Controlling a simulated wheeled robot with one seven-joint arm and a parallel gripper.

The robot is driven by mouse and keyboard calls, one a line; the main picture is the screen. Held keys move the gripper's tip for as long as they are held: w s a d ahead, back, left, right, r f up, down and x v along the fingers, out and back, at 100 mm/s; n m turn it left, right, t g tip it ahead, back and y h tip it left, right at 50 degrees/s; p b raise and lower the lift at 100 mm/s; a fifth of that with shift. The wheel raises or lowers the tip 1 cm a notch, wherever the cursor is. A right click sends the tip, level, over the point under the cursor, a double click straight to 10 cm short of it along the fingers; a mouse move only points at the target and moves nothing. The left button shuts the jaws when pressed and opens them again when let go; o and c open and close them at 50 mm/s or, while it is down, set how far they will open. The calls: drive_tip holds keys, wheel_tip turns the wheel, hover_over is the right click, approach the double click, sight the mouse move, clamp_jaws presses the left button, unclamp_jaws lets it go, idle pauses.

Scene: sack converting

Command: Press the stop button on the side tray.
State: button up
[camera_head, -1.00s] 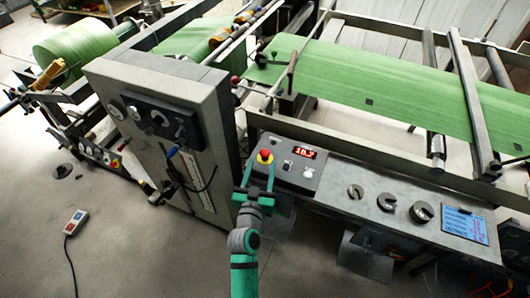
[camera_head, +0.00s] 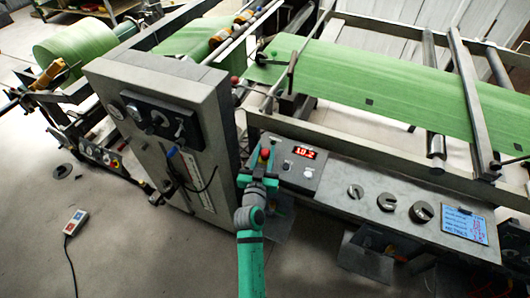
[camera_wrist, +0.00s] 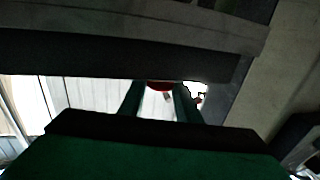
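The red stop button (camera_head: 265,154) stands at the left end of the side tray (camera_head: 345,178), on a dark control box (camera_head: 299,168) beside a lit red number display. My gripper (camera_head: 261,162) is at the button from the near side, with its fingers apart. In the wrist view, part of the red button (camera_wrist: 160,86) shows between the two fingertips of my gripper (camera_wrist: 159,92). The yellow base of the button is mostly hidden by the gripper. I cannot tell whether the fingers touch the button.
A tall grey cabinet (camera_head: 163,143) stands close left of my gripper. Green web (camera_head: 390,90) runs behind. A cabled pendant (camera_head: 76,222) lies on the open floor at left.

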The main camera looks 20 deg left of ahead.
clamp_jaws()
drive_tip(key=shift+f, duration=0.6)
drive_tip(key=o, duration=0.9)
unclamp_jaws()
drive_tip(key=v, duration=1.1)
